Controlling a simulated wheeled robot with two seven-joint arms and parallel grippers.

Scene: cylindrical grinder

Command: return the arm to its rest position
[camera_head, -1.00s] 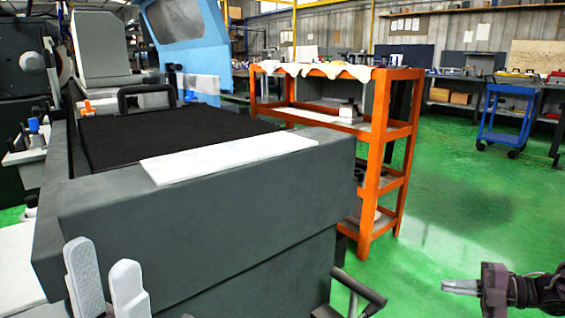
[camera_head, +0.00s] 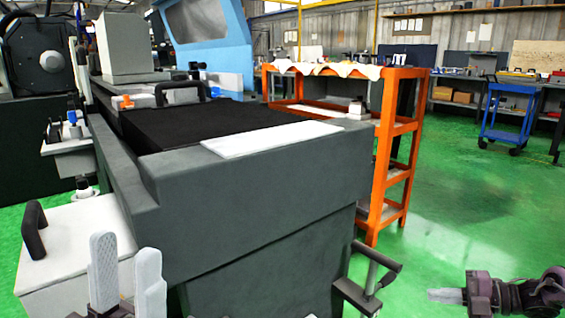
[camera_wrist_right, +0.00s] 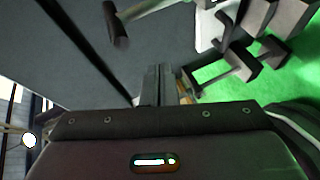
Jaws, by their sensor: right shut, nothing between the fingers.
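My left gripper (camera_head: 127,268) is at the bottom left of the head view, in front of the grey grinder (camera_head: 240,190). Its two pale fingers point up and stand apart with nothing seen between them. My right gripper (camera_head: 446,296) is at the lower right, over the green floor, with its fingers pointing left. It is shut and empty. In the right wrist view its fingers (camera_wrist_right: 155,84) are together and hold nothing.
A black handle (camera_head: 368,275) sticks out at the machine's near right corner, between my grippers. An orange shelf rack (camera_head: 382,150) stands behind it. A blue cart (camera_head: 503,115) is at the far right. The green floor (camera_head: 460,200) on the right is clear.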

